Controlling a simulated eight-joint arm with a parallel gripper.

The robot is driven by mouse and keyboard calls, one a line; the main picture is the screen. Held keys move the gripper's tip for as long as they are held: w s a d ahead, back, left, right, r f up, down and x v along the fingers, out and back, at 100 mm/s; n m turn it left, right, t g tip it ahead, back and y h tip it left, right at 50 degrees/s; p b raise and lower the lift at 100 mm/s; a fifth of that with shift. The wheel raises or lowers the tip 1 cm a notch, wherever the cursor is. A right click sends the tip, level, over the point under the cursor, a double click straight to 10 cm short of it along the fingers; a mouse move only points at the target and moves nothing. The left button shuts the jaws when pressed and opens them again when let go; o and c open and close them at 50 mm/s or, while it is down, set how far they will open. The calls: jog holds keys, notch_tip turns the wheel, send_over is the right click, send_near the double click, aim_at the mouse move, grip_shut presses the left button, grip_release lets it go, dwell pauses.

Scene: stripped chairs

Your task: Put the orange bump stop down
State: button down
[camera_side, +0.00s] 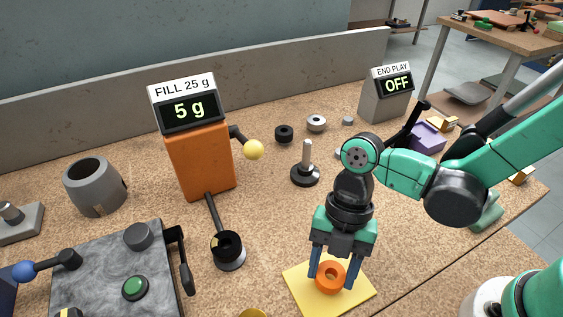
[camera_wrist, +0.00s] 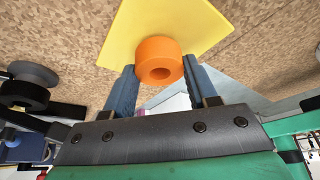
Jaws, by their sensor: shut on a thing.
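The orange bump stop (camera_side: 330,275) is a short ring with a hole through its middle. My gripper (camera_side: 331,283) points down and is shut on it, one blue finger on either side. It is at the yellow square mat (camera_side: 300,290) near the front of the bench; I cannot tell whether it touches the mat. In the wrist view the bump stop (camera_wrist: 160,60) sits between the fingertips (camera_wrist: 158,72), with the mat (camera_wrist: 125,35) behind it.
An orange dispenser (camera_side: 200,160) reading 5 g stands left of centre, with a black cup (camera_side: 228,252) below it. A black base with an upright post (camera_side: 305,170) stands behind my gripper. Dark and grey rings (camera_side: 284,134) lie farther back. A grey plate (camera_side: 90,270) lies left.

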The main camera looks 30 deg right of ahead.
jog(key=shift+f, duration=0.25)
jog(key=shift+c, duration=1.3)
grip_release()
jog(key=shift+f, duration=0.1)
jog(key=v, duration=1.2)
jog(key=w+d+m+t+h, duration=0.1)
jog(key=d+m+t, duration=0.4)
jog(key=m, duration=0.8)
jog(key=w+d+r+m+t+h, duration=0.1)
jog(key=w+d+m+t+h, duration=0.1)
jog(key=d+m+t, duration=0.3)
jog(key=shift+w+d+r+m+t, duration=0.25)
jog(key=shift+d+m, duration=1.75)
jog(key=shift+m, duration=2.5)
